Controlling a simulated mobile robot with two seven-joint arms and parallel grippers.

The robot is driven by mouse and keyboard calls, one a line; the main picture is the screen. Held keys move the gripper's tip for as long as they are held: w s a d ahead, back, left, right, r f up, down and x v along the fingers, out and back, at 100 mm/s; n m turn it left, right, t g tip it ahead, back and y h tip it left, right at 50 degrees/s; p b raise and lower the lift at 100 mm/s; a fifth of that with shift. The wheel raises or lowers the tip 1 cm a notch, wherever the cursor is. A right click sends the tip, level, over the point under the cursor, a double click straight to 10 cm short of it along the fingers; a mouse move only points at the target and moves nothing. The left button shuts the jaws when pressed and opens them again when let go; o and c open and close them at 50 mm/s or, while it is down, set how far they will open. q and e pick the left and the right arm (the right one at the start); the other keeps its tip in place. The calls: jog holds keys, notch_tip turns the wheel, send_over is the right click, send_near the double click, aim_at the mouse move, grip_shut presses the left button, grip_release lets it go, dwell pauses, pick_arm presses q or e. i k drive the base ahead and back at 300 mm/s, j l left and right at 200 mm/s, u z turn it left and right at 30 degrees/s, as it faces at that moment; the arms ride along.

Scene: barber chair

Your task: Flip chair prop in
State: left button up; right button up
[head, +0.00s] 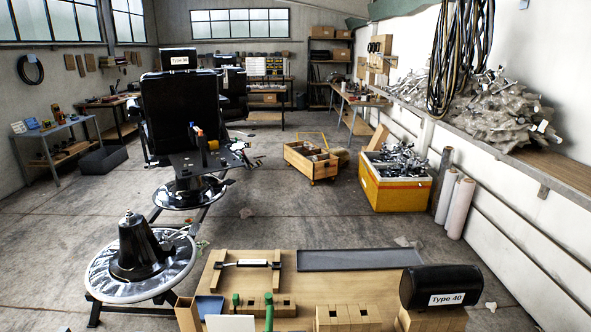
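A black barber chair (180,108) stands left of centre with its tall back facing me, on a round base (188,193). A headrest (179,59) with a white "Type" label tops it; its number is too small to read surely. A dark flat plate (205,163) with small orange and blue parts sits low at the chair's near side. I cannot tell which part is the prop, or whether it is folded in or out. Neither of my grippers is in view.
Nearer stands a black cone-shaped base (138,250) on a pale disc. A wooden workbench (300,290) with blocks and green-handled tools fills the bottom, beside a black "Type 40" headrest (440,288). A yellow crate (395,190) and wooden box (311,162) stand right; floor between is mostly clear.

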aim_at(213, 145)
jog(key=l+u, duration=0.25)
jog(key=l, duration=0.8)
jog(key=k+l+u, duration=0.1)
jog(key=l+u, duration=0.2)
jog(key=l, duration=0.75)
jog(key=l+u, duration=0.25)
jog(key=l, duration=0.25)
jog(key=k+l+u, duration=0.1)
jog(key=l+u, duration=0.15)
jog(key=l, duration=0.25)
jog(key=l+u, duration=0.35)
jog(key=l, duration=0.15)
jog(key=l+u, duration=0.3)
jog(key=l, duration=0.25)
jog(key=l+u, duration=0.3)
jog(key=l, duration=0.2)
jog(key=l+u, duration=0.3)
jog(key=l, duration=0.15)
jog(key=l+u, duration=0.25)
jog(key=l, duration=0.25)
jog(key=l+u, duration=0.25)
jog(key=l, duration=0.3)
jog(key=l+u, duration=0.25)
jog(key=l, duration=0.8)
jog(key=l+u, duration=0.25)
jog(key=l, duration=0.8)
